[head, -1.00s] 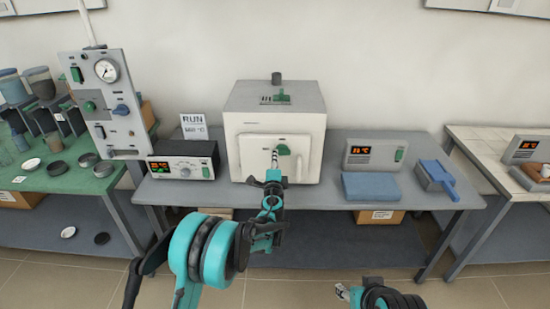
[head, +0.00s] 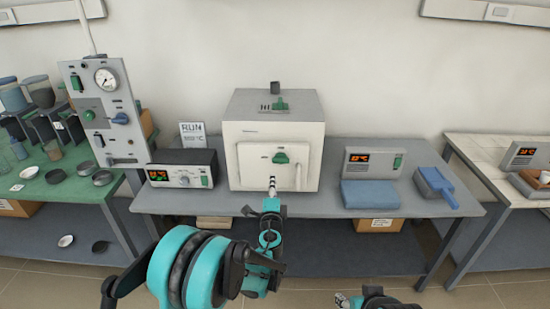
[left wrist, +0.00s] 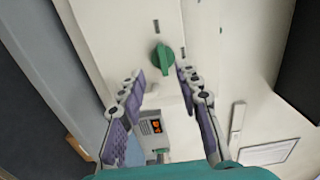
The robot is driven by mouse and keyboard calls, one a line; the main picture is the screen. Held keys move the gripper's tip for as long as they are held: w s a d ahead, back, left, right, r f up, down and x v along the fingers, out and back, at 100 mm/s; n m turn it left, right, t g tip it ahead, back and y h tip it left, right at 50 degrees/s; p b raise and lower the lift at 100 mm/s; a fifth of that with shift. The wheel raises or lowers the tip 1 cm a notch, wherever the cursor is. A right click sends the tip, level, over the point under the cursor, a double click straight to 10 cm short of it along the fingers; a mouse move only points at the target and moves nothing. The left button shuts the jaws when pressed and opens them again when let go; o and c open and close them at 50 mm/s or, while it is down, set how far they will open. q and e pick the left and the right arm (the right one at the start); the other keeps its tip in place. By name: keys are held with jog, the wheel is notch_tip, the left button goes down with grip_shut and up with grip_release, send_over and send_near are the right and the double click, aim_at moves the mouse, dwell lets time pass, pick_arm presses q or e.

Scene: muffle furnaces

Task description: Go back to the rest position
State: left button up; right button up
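The white muffle furnace (head: 235,155) stands on the middle table, its front door shut. A green knob (head: 281,158) is on its front. My left gripper (head: 271,185) is in front of the furnace, below the knob and apart from it. In the left wrist view the two fingers (left wrist: 160,82) are spread with nothing between them, and the green knob (left wrist: 162,58) shows beyond the tips. My right gripper (head: 343,299) shows only in part at the bottom edge; its fingers are too small to read.
A controller box (head: 183,168) and a gauge panel (head: 106,110) stand to the left. A display unit (head: 373,162), a blue pad (head: 370,194) and a blue-handled scoop (head: 436,186) lie to the right on the grey table (head: 330,205). Floor (head: 330,290) shows in front.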

pick_arm(q)
jog(key=s+a+r+n+g+y, duration=0.2)
jog(key=s+a+r+n+g, duration=0.1)
jog(key=s+a+n, duration=0.45)
jog(key=s+a+r+n+g+y, duration=0.2)
jog(key=s+a+r+n+g, duration=0.15)
jog(key=s+a, duration=0.55)
jog(key=s+f+n+g+h, duration=0.2)
jog(key=s+f+n, duration=0.1)
jog(key=s, duration=0.8)
jog(key=s+d+f+n+g+h, duration=0.1)
jog(key=s+f+n+g+h, duration=0.1)
jog(key=s, duration=0.9)
notch_tip(320, 180, down, 3)
jog(key=shift+s+r+n, duration=0.1)
jog(key=shift+s+n, duration=0.15)
jog(key=shift+n, duration=0.65)
jog(key=shift+d, duration=0.1)
